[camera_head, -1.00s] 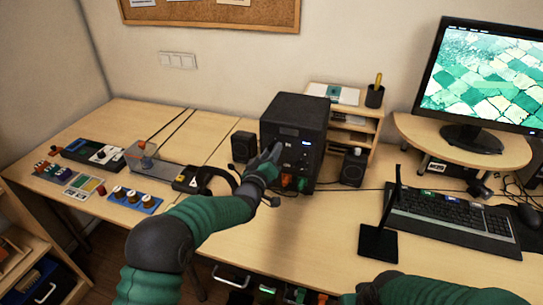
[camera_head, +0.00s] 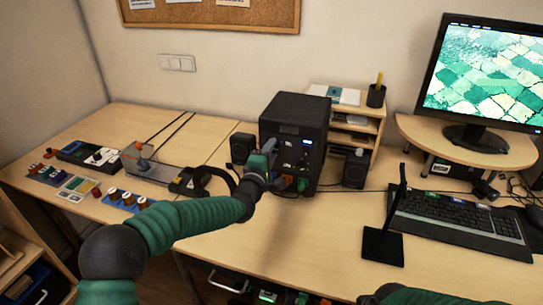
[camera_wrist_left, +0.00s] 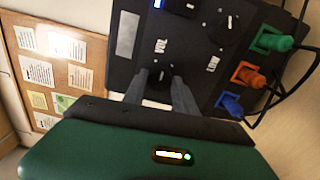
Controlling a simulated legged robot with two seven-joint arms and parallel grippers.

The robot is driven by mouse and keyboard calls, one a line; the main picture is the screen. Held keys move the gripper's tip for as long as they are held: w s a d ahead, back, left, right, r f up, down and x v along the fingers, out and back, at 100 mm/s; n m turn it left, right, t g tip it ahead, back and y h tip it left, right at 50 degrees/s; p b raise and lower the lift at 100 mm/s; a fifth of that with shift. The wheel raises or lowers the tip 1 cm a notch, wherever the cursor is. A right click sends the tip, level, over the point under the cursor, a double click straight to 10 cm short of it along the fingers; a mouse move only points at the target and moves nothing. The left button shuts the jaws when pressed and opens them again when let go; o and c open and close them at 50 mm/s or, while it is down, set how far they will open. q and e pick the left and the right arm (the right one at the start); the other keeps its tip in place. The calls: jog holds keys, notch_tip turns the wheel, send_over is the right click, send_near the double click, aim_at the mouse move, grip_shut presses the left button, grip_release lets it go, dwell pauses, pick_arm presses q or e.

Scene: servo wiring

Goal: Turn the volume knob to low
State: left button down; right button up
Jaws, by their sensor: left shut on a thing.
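The black box (camera_head: 295,110) stands upright at the back middle of the desk, with a lit blue display, knobs and coloured plugs on its front. My left gripper (camera_head: 275,150) is at the front of this box and hides part of it. In the left wrist view, my left gripper's fingers (camera_wrist_left: 162,88) are shut on the volume knob (camera_wrist_left: 161,74), one on each side, below an inverted label that seems to read VOL. A second dark knob (camera_wrist_left: 226,24) with a white mark sits beside it. My right gripper is out of view.
Green (camera_wrist_left: 272,40), orange (camera_wrist_left: 247,74) and blue plugs (camera_wrist_left: 231,103) with black cables stick out near the fingers. Small speakers (camera_head: 242,148) flank the box. A black stand (camera_head: 383,245) and keyboard (camera_head: 460,222) are at right. The front middle desk is clear.

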pick_arm(q)
jog(key=n+b, duration=0.1)
jog(key=n, duration=0.1)
jog(key=n+b, duration=0.1)
jog(key=n, duration=0.2)
jog(key=shift+f, duration=0.35)
dwell(0.3)
jog(key=c, duration=1.2)
grip_release()
jog(key=shift+o, duration=1)
jog(key=shift+a, duration=0.1)
jog(key=shift+r, duration=0.1)
jog(key=shift+r, duration=0.1)
jog(key=p+v, duration=0.1)
jog(key=v, duration=1.5)
jog(key=shift+s+a, duration=0.15)
jog(key=shift+s, duration=0.2)
